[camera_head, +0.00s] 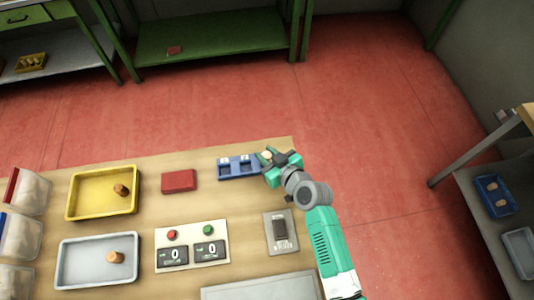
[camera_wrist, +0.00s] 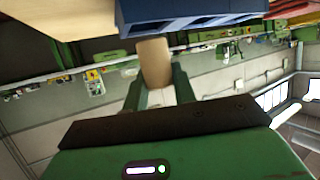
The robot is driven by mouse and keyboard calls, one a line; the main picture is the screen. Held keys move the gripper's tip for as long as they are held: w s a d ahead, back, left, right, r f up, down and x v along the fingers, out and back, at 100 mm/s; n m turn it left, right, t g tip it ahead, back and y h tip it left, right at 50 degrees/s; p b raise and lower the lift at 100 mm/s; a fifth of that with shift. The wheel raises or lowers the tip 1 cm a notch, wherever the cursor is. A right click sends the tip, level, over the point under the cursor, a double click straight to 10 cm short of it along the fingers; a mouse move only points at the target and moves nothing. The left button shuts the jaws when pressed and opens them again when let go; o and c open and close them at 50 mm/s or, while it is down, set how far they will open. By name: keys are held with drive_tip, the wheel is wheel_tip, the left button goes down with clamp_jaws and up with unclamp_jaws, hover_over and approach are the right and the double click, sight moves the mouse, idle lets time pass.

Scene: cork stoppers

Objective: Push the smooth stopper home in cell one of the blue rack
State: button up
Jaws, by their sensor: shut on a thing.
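The blue rack (camera_head: 238,174) stands near the table's far edge, with white labels on its cells. In the wrist view its blue side (camera_wrist: 195,12) fills the top, with openings along it. My gripper (camera_head: 267,158) is at the rack's right end. In the wrist view my gripper (camera_wrist: 157,84) is shut on a plain tan stopper (camera_wrist: 154,58), whose far end comes close to the rack's edge. Whether it touches or enters a cell I cannot tell. The stopper also shows pale between the jaws in the head view (camera_head: 266,154). The cell numbers are too small to read.
A yellow tray (camera_head: 75,207) and a grey tray (camera_head: 66,270) each hold a cork. A red block (camera_head: 179,181), a panel with buttons and counters (camera_head: 217,232) and a grey switch plate (camera_head: 280,230) lie nearby. Clear bins (camera_head: 20,236) line the left.

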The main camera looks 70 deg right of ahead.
drive_tip(key=shift+f+b, duration=1.45)
drive_tip(key=shift+b, duration=0.15)
idle(1.3)
drive_tip(key=o, duration=1)
drive_tip(key=v, duration=0.8)
drive_tip(key=shift+p, duration=0.35)
